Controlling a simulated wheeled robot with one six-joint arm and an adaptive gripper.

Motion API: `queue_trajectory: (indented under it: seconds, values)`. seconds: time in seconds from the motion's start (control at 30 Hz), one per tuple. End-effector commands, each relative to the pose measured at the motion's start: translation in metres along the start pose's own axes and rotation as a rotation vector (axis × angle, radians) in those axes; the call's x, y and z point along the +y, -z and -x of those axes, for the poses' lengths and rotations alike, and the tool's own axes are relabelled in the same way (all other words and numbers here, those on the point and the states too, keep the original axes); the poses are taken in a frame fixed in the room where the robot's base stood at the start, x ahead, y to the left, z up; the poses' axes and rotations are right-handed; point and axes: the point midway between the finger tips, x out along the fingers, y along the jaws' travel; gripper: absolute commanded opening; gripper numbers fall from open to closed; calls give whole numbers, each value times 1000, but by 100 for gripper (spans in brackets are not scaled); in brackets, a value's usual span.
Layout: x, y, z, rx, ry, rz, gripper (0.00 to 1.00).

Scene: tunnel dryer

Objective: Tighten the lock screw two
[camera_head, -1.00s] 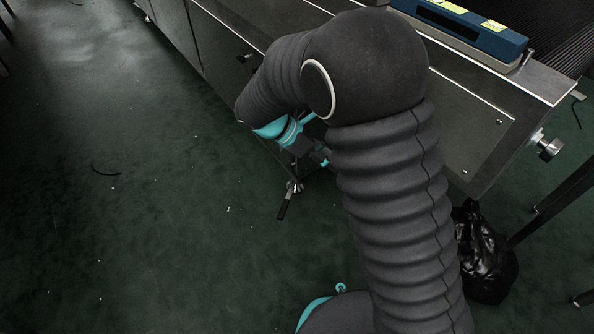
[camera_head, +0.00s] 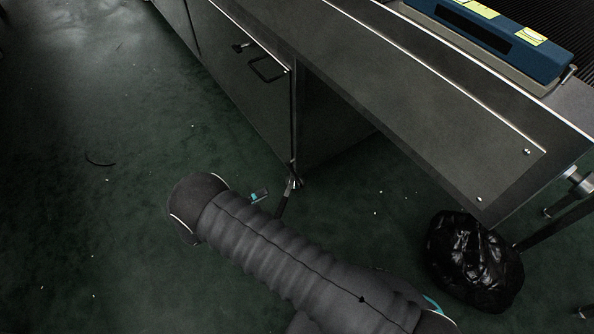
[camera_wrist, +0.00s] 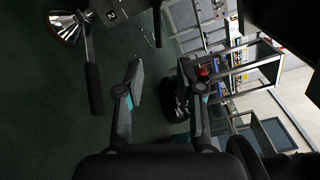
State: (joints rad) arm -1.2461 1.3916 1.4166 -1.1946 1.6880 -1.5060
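A lever with a dark grip (camera_wrist: 95,88) shows at the left of the wrist view, its metal stem running up toward a label marked "2" (camera_wrist: 111,15). I take this lever to be lock screw two. A small lever (camera_head: 284,203) also shows in the head view, low by the bottom corner of the cabinet. My gripper (camera_wrist: 164,77) is open in the wrist view, with nothing visible between its fingers. The lever grip is left of the left finger and apart from it. In the head view, my arm hides most of the gripper.
A shiny metal foot (camera_wrist: 64,28) stands beside the lever. The dryer's metal table (camera_head: 400,95) overhangs at the right. A black bag (camera_head: 470,262) lies on the floor below it. The green floor (camera_head: 110,230) at left is mostly clear. Shelving (camera_wrist: 250,65) shows behind the gripper.

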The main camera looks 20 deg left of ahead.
Motion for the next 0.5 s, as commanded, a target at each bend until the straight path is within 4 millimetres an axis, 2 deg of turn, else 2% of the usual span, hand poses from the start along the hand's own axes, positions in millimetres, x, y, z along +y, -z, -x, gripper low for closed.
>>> queue_trajectory:
  seconds: [0.17,0.27,0.5]
  values:
    - [4,2,-4,-18,5,17,38]
    - [3,2,-18,-17,6,16,38]
    - [3,2,-63,-13,6,15,38]
